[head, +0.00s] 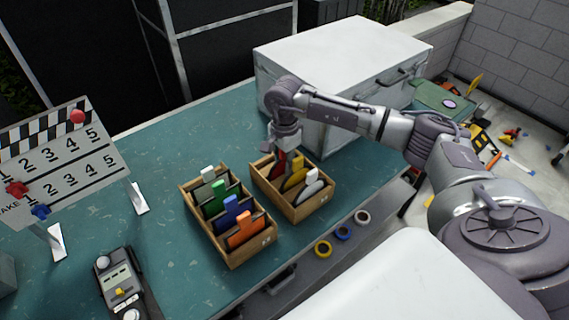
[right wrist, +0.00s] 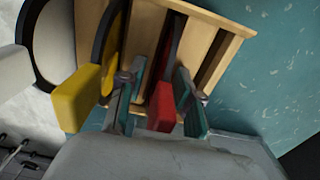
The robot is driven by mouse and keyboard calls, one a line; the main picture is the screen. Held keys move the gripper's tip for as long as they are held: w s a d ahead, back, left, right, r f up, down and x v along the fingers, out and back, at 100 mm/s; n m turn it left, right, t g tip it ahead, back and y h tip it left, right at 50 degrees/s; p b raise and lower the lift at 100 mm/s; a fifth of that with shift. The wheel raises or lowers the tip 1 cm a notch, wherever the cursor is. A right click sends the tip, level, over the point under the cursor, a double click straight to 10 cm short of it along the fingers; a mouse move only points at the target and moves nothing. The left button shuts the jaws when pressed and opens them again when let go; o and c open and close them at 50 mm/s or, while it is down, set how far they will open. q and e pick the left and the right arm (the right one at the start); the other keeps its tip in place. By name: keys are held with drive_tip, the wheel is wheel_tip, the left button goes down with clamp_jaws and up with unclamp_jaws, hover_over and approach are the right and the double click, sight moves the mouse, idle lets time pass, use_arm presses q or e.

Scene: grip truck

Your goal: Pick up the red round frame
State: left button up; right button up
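The red round frame (head: 279,164) stands in the far slot of the right wooden box (head: 301,212), largely hidden by my right gripper (head: 283,150) in the head view. In the right wrist view its red handle (right wrist: 163,107) lies between the two fingers of my right gripper (right wrist: 158,103). The fingers are apart, with a gap on the left side of the handle; the right finger is close to it. My left gripper is not in view.
The yellow frame (head: 297,166) and white frame (head: 311,182) stand in the same box. A second box (head: 236,258) holds several coloured square frames to its left. A white-topped metal case (head: 335,50) stands behind. A clapperboard (head: 60,165) and a handheld device (head: 121,284) are at left.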

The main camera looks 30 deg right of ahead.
clamp_jaws()
drive_tip(key=shift+r, duration=0.1)
